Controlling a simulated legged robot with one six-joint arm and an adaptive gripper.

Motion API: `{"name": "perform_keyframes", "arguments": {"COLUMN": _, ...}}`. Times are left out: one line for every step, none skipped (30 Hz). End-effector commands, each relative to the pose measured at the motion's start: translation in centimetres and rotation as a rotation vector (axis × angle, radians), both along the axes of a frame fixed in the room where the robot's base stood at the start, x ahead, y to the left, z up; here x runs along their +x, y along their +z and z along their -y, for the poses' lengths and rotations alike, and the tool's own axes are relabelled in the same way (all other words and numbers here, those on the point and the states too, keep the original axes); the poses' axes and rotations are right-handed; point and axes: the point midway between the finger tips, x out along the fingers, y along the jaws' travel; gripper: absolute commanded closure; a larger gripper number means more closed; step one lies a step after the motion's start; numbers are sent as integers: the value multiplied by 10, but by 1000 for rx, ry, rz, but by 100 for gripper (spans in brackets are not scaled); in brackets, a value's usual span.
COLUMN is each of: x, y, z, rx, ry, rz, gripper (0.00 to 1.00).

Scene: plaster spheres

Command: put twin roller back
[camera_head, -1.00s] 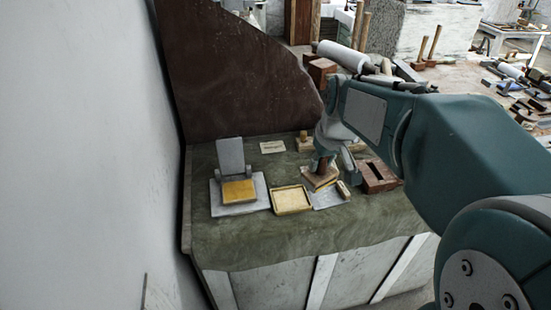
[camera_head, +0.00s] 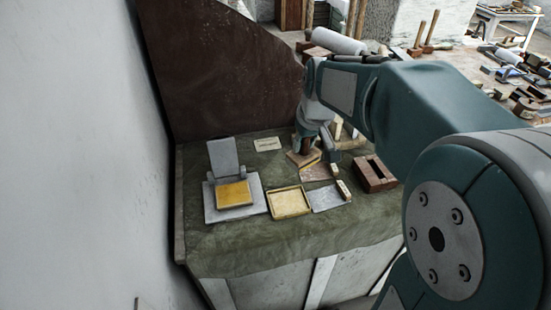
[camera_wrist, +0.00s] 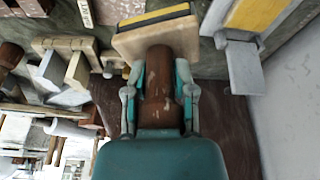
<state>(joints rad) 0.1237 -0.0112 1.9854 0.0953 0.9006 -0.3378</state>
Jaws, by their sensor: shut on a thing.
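My gripper (camera_wrist: 157,82) is shut on the brown handle of a tool (camera_wrist: 157,40), which I take to be the twin roller. The handle rises from a flat wooden block with a yellow and dark strip along one edge. In the head view the tool (camera_head: 303,159) is at the back middle of the cloth-covered bench, partly hidden by my gripper (camera_head: 315,146). I cannot tell whether it touches the bench.
A grey hinged stand with a yellow pad (camera_head: 233,193) is at left. A yellow tray (camera_head: 290,202), grey plate (camera_head: 327,198) and small block (camera_head: 343,190) lie in front. A slotted brown box (camera_head: 375,174) stands at right; a dark panel (camera_head: 220,65) rises behind.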

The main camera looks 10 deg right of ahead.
Motion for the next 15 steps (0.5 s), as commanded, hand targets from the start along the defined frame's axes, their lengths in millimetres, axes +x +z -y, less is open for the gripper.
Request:
{"name": "perform_keyframes", "arguments": {"x": 11, "y": -6, "z": -5, "rx": 0, "ry": 4, "rz": -4, "gripper": 100}}
{"name": "perform_keyframes", "arguments": {"x": 17, "y": -9, "z": -7, "rx": 0, "ry": 4, "rz": -4, "gripper": 100}}
{"name": "perform_keyframes", "arguments": {"x": 25, "y": -13, "z": -10, "rx": 1, "ry": 3, "rz": -2, "gripper": 100}}
{"name": "perform_keyframes", "arguments": {"x": 31, "y": -16, "z": -12, "rx": 1, "ry": 3, "rz": -3, "gripper": 100}}
{"name": "perform_keyframes", "arguments": {"x": 37, "y": -18, "z": -14, "rx": 1, "ry": 3, "rz": -2, "gripper": 100}}
{"name": "perform_keyframes", "arguments": {"x": 45, "y": -22, "z": -17, "rx": 1, "ry": 3, "rz": -3, "gripper": 100}}
{"name": "perform_keyframes", "arguments": {"x": 51, "y": -25, "z": -19, "rx": 1, "ry": 2, "rz": -3, "gripper": 100}}
{"name": "perform_keyframes", "arguments": {"x": 57, "y": -28, "z": -21, "rx": 1, "ry": 2, "rz": -2, "gripper": 100}}
{"name": "perform_keyframes", "arguments": {"x": 65, "y": -31, "z": -24, "rx": 1, "ry": 3, "rz": -2, "gripper": 100}}
{"name": "perform_keyframes", "arguments": {"x": 68, "y": -38, "z": -25, "rx": 1, "ry": 2, "rz": -4, "gripper": 100}}
{"name": "perform_keyframes", "arguments": {"x": 71, "y": -44, "z": -27, "rx": 1, "ry": 2, "rz": -5, "gripper": 100}}
{"name": "perform_keyframes", "arguments": {"x": 77, "y": -51, "z": -29, "rx": 1, "ry": 1, "rz": -4, "gripper": 100}}
{"name": "perform_keyframes", "arguments": {"x": 81, "y": -56, "z": -30, "rx": 1, "ry": 1, "rz": -4, "gripper": 100}}
{"name": "perform_keyframes", "arguments": {"x": 85, "y": -60, "z": -31, "rx": 0, "ry": 0, "rz": -4, "gripper": 100}}
{"name": "perform_keyframes", "arguments": {"x": 89, "y": -66, "z": -33, "rx": 0, "ry": 1, "rz": -2, "gripper": 100}}
